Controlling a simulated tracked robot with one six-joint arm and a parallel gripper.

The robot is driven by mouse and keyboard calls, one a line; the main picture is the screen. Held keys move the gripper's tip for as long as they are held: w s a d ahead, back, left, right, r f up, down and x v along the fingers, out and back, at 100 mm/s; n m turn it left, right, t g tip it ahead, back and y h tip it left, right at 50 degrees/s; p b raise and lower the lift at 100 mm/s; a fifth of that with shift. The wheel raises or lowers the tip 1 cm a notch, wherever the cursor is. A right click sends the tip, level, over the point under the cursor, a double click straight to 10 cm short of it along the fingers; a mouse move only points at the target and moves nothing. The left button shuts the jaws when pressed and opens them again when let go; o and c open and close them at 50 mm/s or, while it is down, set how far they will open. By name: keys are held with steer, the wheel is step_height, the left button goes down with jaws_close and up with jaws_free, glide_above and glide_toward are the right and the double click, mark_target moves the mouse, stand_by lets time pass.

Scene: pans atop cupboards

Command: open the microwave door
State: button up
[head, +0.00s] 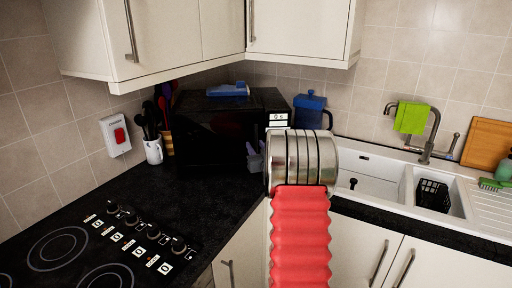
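The black microwave (212,140) stands on the dark worktop in the corner, left of the middle of the head view. Its dark door front faces me and looks shut, though the edges are hard to make out. A light control panel (277,121) shows at its right side. My arm, with red bellows and silver rings, rises in front and covers the area just right of the microwave's lower right corner. My gripper cannot be seen; the arm's rings hide whatever lies beyond them.
A blue item (228,90) lies on the microwave. Wall cupboards (180,35) hang above. The hob (85,252) is front left, the sink (368,183) right. Worktop before the microwave is mostly clear.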

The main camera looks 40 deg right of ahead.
steer(key=shift+w+d, duration=0.15)
steer(key=shift+w, duration=0.1)
steer(key=shift+c, duration=0.3)
jaws_close()
steer(key=shift+d, duration=0.1)
stand_by(0.4)
